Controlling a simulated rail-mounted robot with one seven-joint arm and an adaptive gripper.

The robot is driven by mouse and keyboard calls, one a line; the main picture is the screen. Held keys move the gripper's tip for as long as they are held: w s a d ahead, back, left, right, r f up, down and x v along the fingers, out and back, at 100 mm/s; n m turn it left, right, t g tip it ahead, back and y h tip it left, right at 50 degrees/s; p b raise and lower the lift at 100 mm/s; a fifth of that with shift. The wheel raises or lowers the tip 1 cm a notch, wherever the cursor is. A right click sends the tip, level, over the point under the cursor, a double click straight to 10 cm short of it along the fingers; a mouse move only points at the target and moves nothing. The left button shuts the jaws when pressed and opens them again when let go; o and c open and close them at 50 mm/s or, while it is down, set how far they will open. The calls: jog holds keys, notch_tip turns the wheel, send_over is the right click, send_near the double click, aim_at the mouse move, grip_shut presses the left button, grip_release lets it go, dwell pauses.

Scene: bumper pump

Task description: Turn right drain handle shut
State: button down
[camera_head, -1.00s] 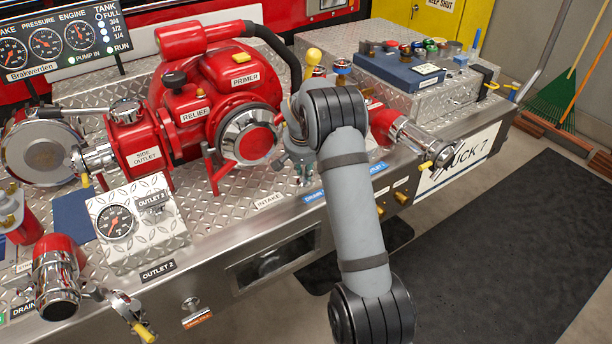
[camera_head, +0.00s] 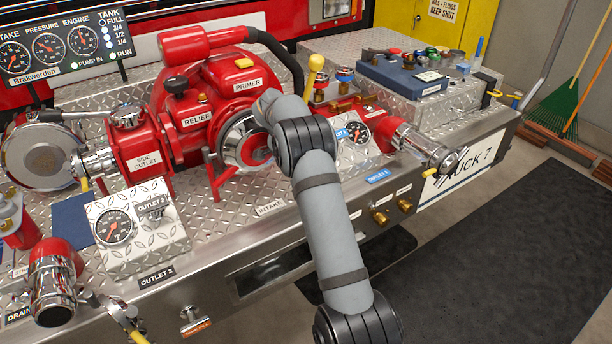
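No handle in view can be clearly identified as the right drain handle. The blue drain label seen earlier on the right part of the panel is now hidden behind my arm. The right outlet pipe (camera_head: 411,140) has a chrome end and a small yellow-tipped lever (camera_head: 429,172). A blue outlet label (camera_head: 378,176) is on the panel edge below it. My arm reaches from the bottom centre up to the pump's round chrome intake (camera_head: 240,140). My gripper does not show; the wrist and arm links hide it, so I cannot tell what it touches.
The red pump (camera_head: 212,95) and relief valve stand left of my arm. A gauge block (camera_head: 355,138) and a yellow-knobbed lever (camera_head: 315,64) are close to its right. The outlet 2 gauge box (camera_head: 120,228) is at the left. The floor mat (camera_head: 500,235) at right is clear.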

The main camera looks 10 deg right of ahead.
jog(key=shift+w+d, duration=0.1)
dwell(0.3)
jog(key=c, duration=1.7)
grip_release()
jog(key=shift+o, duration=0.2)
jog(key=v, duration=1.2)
